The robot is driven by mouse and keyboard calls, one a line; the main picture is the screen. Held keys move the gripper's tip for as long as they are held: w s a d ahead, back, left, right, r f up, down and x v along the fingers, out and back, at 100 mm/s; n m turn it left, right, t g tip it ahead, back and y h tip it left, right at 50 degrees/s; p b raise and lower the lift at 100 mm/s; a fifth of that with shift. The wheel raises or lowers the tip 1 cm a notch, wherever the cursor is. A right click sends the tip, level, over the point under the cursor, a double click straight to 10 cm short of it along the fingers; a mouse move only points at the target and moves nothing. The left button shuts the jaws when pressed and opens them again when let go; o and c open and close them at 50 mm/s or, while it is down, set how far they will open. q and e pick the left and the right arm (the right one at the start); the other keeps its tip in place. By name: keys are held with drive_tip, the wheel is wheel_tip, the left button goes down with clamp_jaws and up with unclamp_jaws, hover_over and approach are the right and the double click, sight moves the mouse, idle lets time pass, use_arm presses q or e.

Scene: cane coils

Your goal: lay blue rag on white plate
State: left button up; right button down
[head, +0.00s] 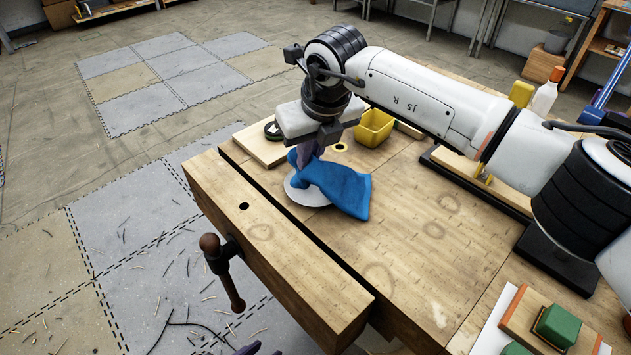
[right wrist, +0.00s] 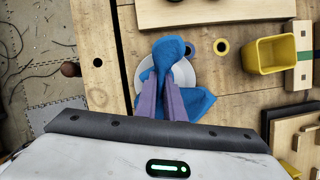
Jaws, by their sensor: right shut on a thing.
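The blue rag (head: 340,187) is pinched in my right gripper (head: 303,158), whose purple fingers point down over the plate. The white plate (head: 306,196) lies on the workbench, and the rag covers much of it. The rag's loose part drapes over the plate's right side onto the wood. In the right wrist view the rag (right wrist: 198,103) bunches up between the fingers (right wrist: 163,78), and the plate's rim (right wrist: 191,76) shows around it. Only purple tips of what looks like my left gripper (head: 258,350) show at the bottom edge of the head view.
A vise handle (head: 224,272) sticks out at the bench's left edge. Green-topped blocks (head: 557,327) lie front right. The bench middle is clear.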

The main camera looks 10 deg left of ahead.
drive_tip(key=a+f, duration=0.1)
drive_tip(key=a, duration=0.1)
drive_tip(key=s+a+f, duration=0.1)
drive_tip(key=a+f, duration=0.1)
drive_tip(key=shift+a+f, duration=0.15)
drive_tip(key=shift+a, duration=0.2)
drive_tip(key=c, duration=1.6)
unclamp_jaws()
drive_tip(key=shift+o, duration=0.2)
